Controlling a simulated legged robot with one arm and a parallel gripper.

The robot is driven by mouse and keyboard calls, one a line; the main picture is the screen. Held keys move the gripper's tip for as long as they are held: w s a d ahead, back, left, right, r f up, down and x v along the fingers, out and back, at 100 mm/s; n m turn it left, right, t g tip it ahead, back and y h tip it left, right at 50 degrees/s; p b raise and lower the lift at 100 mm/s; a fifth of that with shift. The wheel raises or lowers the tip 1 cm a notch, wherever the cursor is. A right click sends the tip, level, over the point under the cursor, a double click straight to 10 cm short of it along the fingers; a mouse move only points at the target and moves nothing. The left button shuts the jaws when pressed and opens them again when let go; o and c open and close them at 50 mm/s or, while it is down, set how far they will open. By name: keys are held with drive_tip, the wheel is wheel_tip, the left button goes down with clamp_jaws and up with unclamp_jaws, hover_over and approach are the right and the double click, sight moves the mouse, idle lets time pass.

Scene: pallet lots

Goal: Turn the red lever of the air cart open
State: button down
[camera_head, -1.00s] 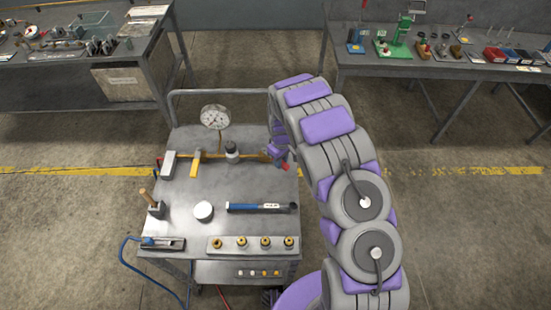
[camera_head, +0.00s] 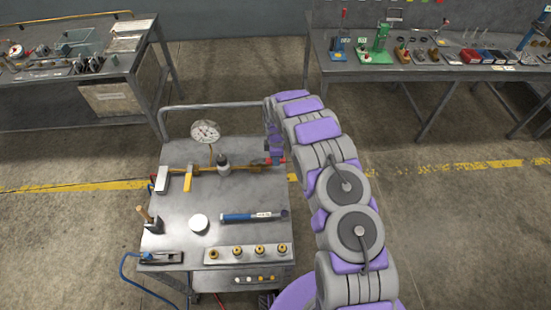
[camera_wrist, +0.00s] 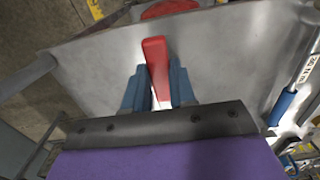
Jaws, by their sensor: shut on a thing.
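The air cart (camera_head: 175,228) is a grey metal cart with a brass pipe line (camera_head: 240,166) along the back of its top. The red lever (camera_wrist: 155,58) shows in the wrist view as a tapered red bar between my gripper's blue fingers. My gripper (camera_wrist: 158,88) is shut on it. In the head view my gripper (camera_head: 274,158) is at the right end of the pipe, where a little red shows beside it. My arm and gripper hide most of the lever and its valve there.
A gauge (camera_head: 205,131), a yellow-handled valve (camera_head: 189,177) and a grey-capped fitting (camera_head: 223,165) stand along the pipe. Workbenches stand behind; floor right is clear.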

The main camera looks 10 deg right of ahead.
drive_tip(key=shift+w+r, duration=0.1)
drive_tip(key=shift+w, duration=0.15)
idle(0.3)
drive_tip(key=c, duration=0.9)
unclamp_jaws()
wheel_tip(320, 180, up, 17)
drive_tip(key=shift+r, duration=0.1)
